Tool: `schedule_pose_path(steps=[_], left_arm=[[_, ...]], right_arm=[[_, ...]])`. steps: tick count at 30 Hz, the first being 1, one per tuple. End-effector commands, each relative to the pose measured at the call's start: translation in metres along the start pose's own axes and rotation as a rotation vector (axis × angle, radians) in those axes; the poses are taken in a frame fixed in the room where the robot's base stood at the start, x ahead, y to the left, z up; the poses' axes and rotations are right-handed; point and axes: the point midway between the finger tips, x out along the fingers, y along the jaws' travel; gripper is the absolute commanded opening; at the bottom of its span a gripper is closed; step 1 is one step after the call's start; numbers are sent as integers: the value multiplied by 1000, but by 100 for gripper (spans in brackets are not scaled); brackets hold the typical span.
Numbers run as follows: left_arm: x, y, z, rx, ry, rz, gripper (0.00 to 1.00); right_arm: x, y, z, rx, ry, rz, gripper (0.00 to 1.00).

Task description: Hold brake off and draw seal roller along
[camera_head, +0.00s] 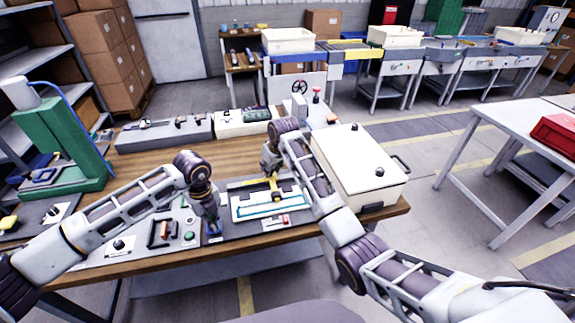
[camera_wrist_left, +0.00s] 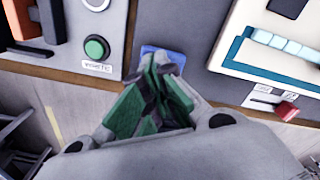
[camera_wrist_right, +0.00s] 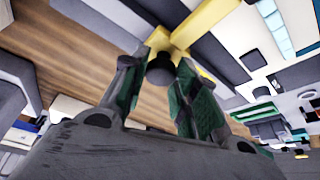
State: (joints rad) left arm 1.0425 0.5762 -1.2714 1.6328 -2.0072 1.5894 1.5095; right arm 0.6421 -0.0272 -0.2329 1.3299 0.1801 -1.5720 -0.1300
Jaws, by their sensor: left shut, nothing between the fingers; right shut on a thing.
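The yellow seal roller (camera_head: 274,187) sits across the pale panel (camera_head: 240,211) with its teal strip (camera_head: 268,211). It also shows in the right wrist view (camera_wrist_right: 207,24). My right gripper (camera_wrist_right: 158,72) is shut on the roller's dark handle (camera_wrist_right: 160,69), between its green finger pads. My left gripper (camera_wrist_left: 160,75) is shut and empty, pointing down over a small blue pad (camera_wrist_left: 170,57), which looks like the brake. The fingers hide part of the pad. I cannot tell whether they press it. The left gripper also shows in the head view (camera_head: 210,222).
A red-tipped lever (camera_wrist_left: 286,110) lies by the panel's front edge. A green button (camera_wrist_left: 96,47) is left of the left gripper. A white lidded box (camera_head: 355,165) stands right of the right arm. A green press (camera_head: 62,150) stands at the left. Bare wood shows behind the panels.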

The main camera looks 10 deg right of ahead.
Motion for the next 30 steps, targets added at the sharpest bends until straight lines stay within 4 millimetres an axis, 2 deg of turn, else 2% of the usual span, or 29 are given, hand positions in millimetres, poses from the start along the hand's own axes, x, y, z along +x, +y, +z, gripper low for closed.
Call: schedule_pose_path(steps=[1,6,12,18,30], left_arm=[[1,0,-1,1,2,1,0],[1,0,-1,1,2,1,0],[1,0,-1,1,2,1,0],[1,0,-1,1,2,2,0],[1,0,-1,1,2,1,0]], right_arm=[[2,-16,-6,-3,0,-5,0],[8,-56,-22,-2,1,-5,0],[14,-93,-36,-2,2,-4,0],[17,-111,-42,-1,1,-2,0],[18,-117,-44,-1,4,-5,0]])
